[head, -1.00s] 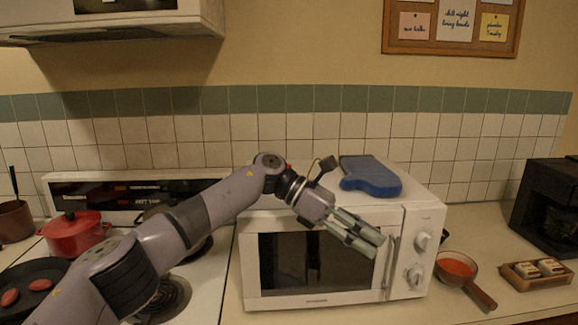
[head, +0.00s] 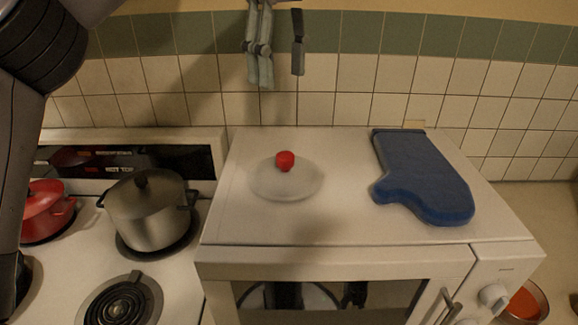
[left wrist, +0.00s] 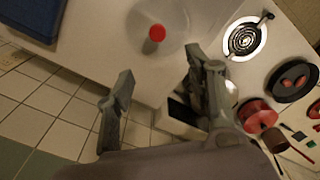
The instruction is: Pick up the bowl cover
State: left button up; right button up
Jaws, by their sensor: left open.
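The bowl cover (head: 262,184) is a pale, translucent lid with a red knob. It lies on the left part of the microwave top in the head view. It also shows near the top of the left wrist view (left wrist: 178,22), with the knob seen from above. My left gripper (head: 260,86) hangs fingers down at the top of the head view, above the cover and apart from it. In the left wrist view its two fingers (left wrist: 160,60) are spread, with nothing between them. My right gripper is in neither view.
The microwave (head: 340,257) carries a blue oven mitt (head: 420,180) right of the cover. A steel pot (head: 150,212) and a red pot (head: 42,210) stand on the stove at left. The tiled wall (head: 340,105) rises behind. The microwave top between cover and mitt is clear.

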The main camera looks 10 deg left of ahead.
pick_arm(q)
jog(key=b, duration=0.2)
send_over(285, 155)
jog(key=f, duration=0.6)
jog(key=shift+s+a+f, duration=0.1)
jog(key=shift+a+f, duration=0.2)
jog(key=shift+f, duration=0.05)
jog(key=f, duration=0.3)
jog(key=shift+w+f, duration=0.2)
jog(key=shift+f, duration=0.2)
jog(key=shift+d+f+p, duration=0.15)
jog(key=shift+f+p, duration=0.1)
jog(key=shift+f, duration=1.1)
jog(key=shift+d+f+p, duration=0.1)
jog(key=shift+f+p, duration=0.15)
jog(key=shift+f, duration=1.05)
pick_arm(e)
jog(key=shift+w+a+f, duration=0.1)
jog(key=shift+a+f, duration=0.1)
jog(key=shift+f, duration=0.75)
pick_arm(q)
jog(key=shift+s, duration=0.1)
jog(key=shift+c, duration=0.4)
jog(key=shift+c, duration=1.3)
grip_shut()
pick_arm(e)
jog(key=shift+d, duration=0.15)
